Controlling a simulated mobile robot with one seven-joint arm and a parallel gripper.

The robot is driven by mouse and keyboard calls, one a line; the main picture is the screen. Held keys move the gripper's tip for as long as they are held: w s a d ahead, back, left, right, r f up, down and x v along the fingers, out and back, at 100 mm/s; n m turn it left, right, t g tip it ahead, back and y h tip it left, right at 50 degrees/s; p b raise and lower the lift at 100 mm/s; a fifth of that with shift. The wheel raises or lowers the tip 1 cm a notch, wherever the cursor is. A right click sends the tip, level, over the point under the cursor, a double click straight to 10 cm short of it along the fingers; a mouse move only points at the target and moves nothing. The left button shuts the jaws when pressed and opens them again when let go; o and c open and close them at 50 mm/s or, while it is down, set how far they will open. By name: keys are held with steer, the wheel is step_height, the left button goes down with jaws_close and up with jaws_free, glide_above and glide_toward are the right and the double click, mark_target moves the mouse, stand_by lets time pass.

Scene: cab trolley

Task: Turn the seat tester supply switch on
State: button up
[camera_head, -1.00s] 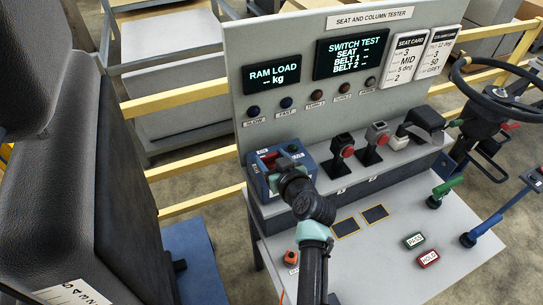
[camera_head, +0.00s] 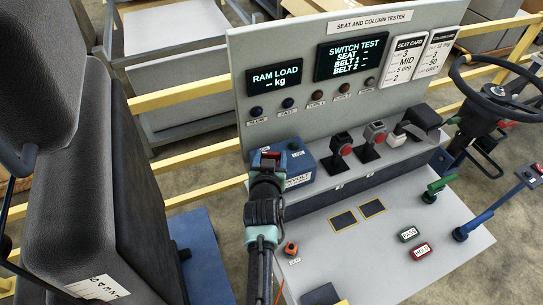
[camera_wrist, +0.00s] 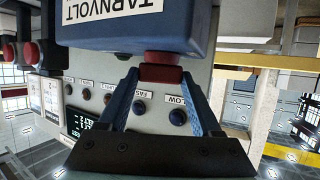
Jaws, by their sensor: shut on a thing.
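The seat tester supply is a blue box (camera_head: 304,167) at the left end of the tester's raised shelf. In the wrist view the box (camera_wrist: 200,30) fills the top, with its TARNVOLT label upside down. A red switch (camera_wrist: 162,74) sticks out from the box's edge. My gripper (camera_wrist: 160,76) has its two blue fingers on either side of the switch, shut on it. In the head view my gripper (camera_head: 268,158) is at the box's left side, and my wrist hides part of the box. A green button (camera_head: 294,146) shows on the box's top.
Red push-button stands (camera_head: 342,145) stand right of the box. The panel (camera_head: 250,45) with dark displays rises behind. A small orange-red button (camera_head: 291,248) sits on the lower deck. A black seat (camera_head: 90,150) is at left, and a yellow rail (camera_head: 190,94) runs behind.

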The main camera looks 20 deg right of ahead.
steer(key=shift+w+a+f+m+g+h+b, duration=0.25)
steer(key=shift+m+g+h+b, duration=0.35)
steer(key=shift+b, duration=1.45)
steer(key=shift+s+f+m+g+h+b, duration=0.1)
steer(key=shift+f+m+g+h+b, duration=0.5)
steer(key=shift+b, duration=1.45)
steer(key=m+g+h+b, duration=0.1)
steer(key=m+b, duration=0.1)
steer(key=b, duration=0.5)
steer(key=m+g+h+b, duration=0.2)
steer(key=b, duration=0.4)
steer(key=shift+w+r+b, duration=0.15)
steer(key=shift+r+b, duration=0.2)
steer(key=m+g+h+b, duration=0.1)
steer(key=m+b, duration=0.1)
steer(key=b, duration=0.1)
steer(key=shift+w+r+g+b, duration=0.1)
steer(key=shift+g+b, duration=0.3)
steer(key=m+g+b, duration=0.2)
steer(key=shift+a+r+h+b, duration=0.1)
steer(key=shift+r+h+b, duration=0.1)
steer(key=shift+h+b, duration=0.2)
steer(key=shift+w+m+g+b, duration=0.1)
steer(key=shift+m+g+b, duration=0.2)
steer(key=shift+g+b, duration=0.1)
steer(key=shift+m+g+b, duration=0.9)
steer(key=shift+g+b, duration=0.1)
steer(key=shift+g, duration=0.1)
